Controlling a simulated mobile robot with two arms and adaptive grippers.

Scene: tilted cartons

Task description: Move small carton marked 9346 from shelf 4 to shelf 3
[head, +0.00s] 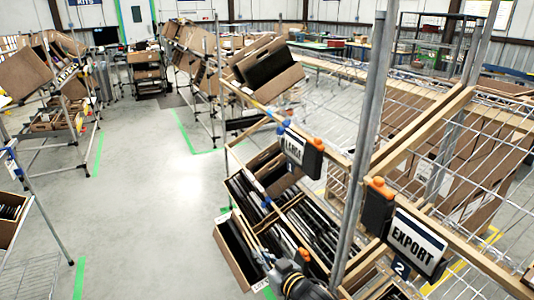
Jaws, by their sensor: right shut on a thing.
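My right gripper (268,262) comes in at the bottom, with its dark wrist and yellow ring behind it. It is shut at the near right side of a narrow brown open carton (236,252) with dark contents. The carton is tilted at the lower left end of the near rack. Its marking is too small to read, so I cannot confirm 9346. The exact grip is partly hidden by the gripper. My left gripper is not in view.
Several cartons (305,228) with dark contents sit tilted on the near rack, beside a grey post (366,140). Signs reading LARGE (296,149) and EXPORT (416,238) hang along it. The floor (150,190) to the left is clear; another rack (70,100) stands farther left.

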